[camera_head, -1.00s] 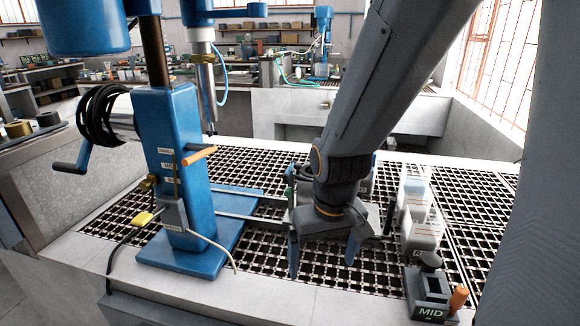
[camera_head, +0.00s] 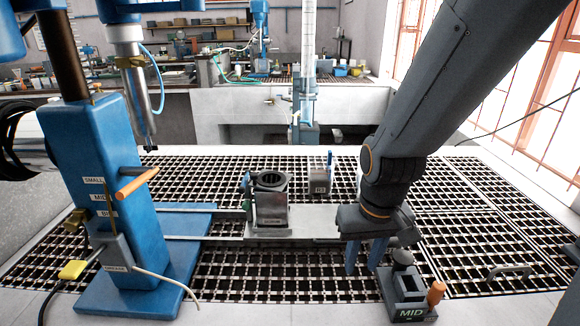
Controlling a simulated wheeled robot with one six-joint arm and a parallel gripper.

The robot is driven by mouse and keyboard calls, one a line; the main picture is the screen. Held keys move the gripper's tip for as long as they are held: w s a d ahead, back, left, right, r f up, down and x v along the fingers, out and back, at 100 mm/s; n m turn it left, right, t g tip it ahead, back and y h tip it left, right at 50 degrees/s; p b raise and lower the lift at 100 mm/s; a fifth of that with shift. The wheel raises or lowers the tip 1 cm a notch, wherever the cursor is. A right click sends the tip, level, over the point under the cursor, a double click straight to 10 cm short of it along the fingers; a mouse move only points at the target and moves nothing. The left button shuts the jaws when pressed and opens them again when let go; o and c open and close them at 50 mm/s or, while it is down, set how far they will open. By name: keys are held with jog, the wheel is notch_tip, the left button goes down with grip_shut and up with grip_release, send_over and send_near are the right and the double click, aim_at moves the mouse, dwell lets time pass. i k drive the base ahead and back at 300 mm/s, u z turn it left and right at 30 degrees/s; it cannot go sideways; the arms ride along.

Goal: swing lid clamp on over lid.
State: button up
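A grey metal vessel (camera_head: 270,218) with a dark ring-shaped top stands upright on a flat plate (camera_head: 318,221) in the middle of the grating. I cannot make out which part is the lid clamp or whether a lid is seated. My gripper (camera_head: 364,258) points down to the right of the vessel and apart from it. Its two blue fingers are apart with nothing seen between them. A dark block marked MID (camera_head: 410,312), with a black knob and an orange handle (camera_head: 436,293), stands just right of and in front of the gripper.
A blue column (camera_head: 130,190) with an orange lever (camera_head: 138,182) stands on a blue base at left. A small grey block (camera_head: 320,182) sits behind the plate. A grey handle (camera_head: 508,270) lies on the grating at right. The right grating is mostly clear.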

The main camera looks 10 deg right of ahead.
aim_at(242, 190)
jog(key=z, duration=0.75)
jog(key=k, duration=0.45)
jog(key=u, duration=1.3)
jog(key=i, duration=0.5)
